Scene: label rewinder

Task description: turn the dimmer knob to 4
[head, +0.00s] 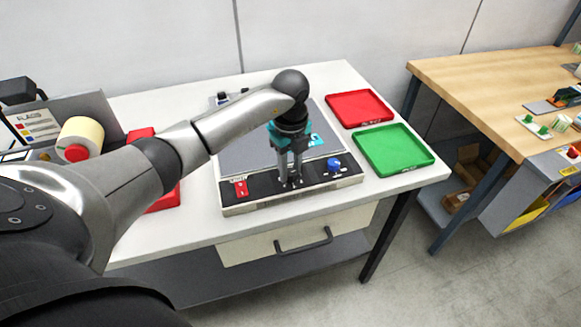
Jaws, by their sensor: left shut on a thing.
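The grey-topped device (234,150) sits on the white table, with a black control panel (262,187) along its front edge. My left gripper (291,181) points down at the middle of this panel. Its fingers are shut on a small knob there, which I take to be the dimmer knob. The fingertips hide most of that knob, and white marks show on the panel around it. Its pointer and numbers cannot be read. A red switch (241,188) is on the panel to the left, and a blue knob (334,164) is to the right. My right gripper is not in view.
A red tray (361,108) and a green tray (394,149) lie right of the device. At left are a label roll (80,138) and a red item partly behind my arm. A wooden bench (480,83) stands at right. The table's front right corner is clear.

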